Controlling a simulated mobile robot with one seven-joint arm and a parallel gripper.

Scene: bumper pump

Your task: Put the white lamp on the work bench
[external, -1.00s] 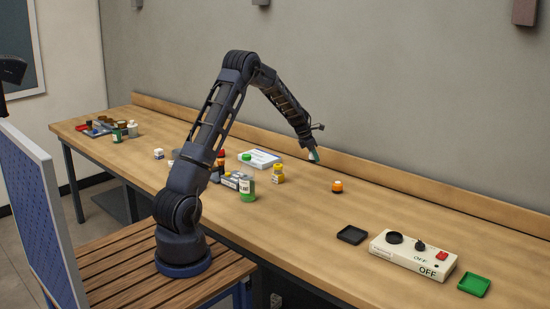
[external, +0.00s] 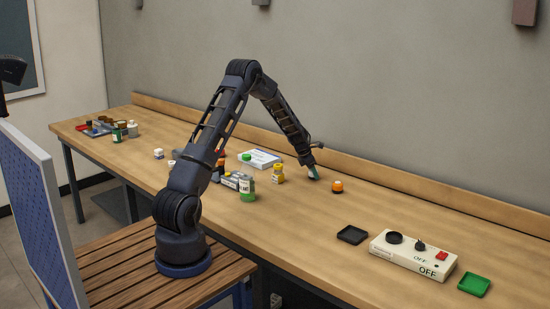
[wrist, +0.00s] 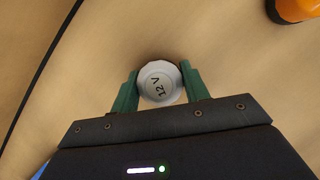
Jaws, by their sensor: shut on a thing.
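The white lamp (wrist: 160,83), a round white piece marked "12V", sits between the two green fingers of my gripper (wrist: 160,88) in the wrist view. The fingers are shut on its sides. In the external view my gripper (external: 314,172) is low over the work bench (external: 400,205), left of the orange lamp. The white lamp shows there only as a small pale spot under the fingers. It is at or very near the bench top; I cannot tell whether it touches.
An orange lamp (external: 337,187) stands just right of my gripper. A black tray (external: 352,235), a switch box (external: 412,255) and a green tray (external: 474,286) are at the right.

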